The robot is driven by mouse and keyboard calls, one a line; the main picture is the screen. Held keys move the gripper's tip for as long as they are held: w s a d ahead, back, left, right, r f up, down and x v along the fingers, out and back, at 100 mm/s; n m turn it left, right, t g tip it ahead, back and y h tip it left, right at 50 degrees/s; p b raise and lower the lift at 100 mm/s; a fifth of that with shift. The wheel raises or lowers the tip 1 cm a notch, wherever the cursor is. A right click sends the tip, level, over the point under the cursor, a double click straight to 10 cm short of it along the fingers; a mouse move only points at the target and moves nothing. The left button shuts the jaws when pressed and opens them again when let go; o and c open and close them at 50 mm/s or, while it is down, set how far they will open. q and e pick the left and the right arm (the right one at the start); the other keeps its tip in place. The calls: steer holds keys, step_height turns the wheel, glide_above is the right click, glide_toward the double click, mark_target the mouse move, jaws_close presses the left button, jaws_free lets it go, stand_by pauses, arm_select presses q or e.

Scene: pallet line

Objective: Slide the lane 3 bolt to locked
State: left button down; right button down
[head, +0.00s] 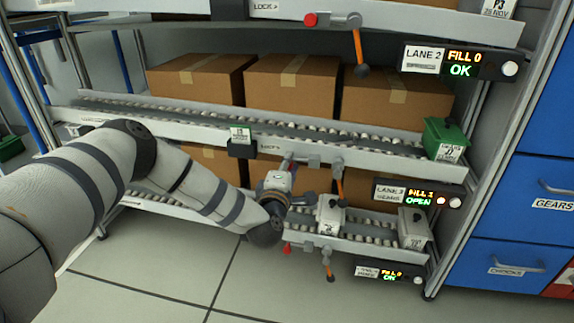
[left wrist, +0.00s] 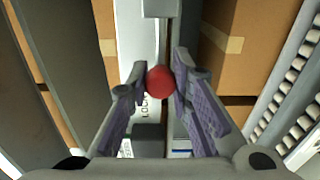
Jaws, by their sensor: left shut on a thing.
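The lane 3 bolt (head: 314,162) is a grey bolt on the front rail of the middle shelf. Its red knob (left wrist: 160,80) is between the two purple-padded fingers of my left gripper (left wrist: 159,88) in the left wrist view, and the fingers are shut on it. A grey block (left wrist: 161,8) stands beyond the knob. In the head view my left gripper (head: 290,168) reaches up to the rail from below and mostly hides the knob. The lane 3 display (head: 418,195) reads FILL 1 and OPEN, with a lit lamp beside it. My right gripper is out of view.
An orange-tipped lever (head: 340,185) hangs right of the bolt. A green bin (head: 446,138) sits at the rail's right end. Below, the lower lane holds white containers (head: 329,214). Blue drawers (head: 500,262) stand at right.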

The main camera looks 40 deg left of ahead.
arm_select(q)
steer(key=shift+w+d, duration=0.4)
steer(key=shift+d, duration=0.3)
steer(key=shift+w+d, duration=0.4)
steer(key=shift+d, duration=0.25)
steer(key=shift+w+d, duration=0.4)
steer(key=shift+d, duration=0.3)
steer(key=c, duration=1.4)
jaws_free()
steer(key=shift+w+d, duration=0.1)
glide_toward(308, 161)
steer(key=v, duration=0.4)
steer(key=shift+s+d+f, duration=0.1)
steer(key=shift+s, duration=0.15)
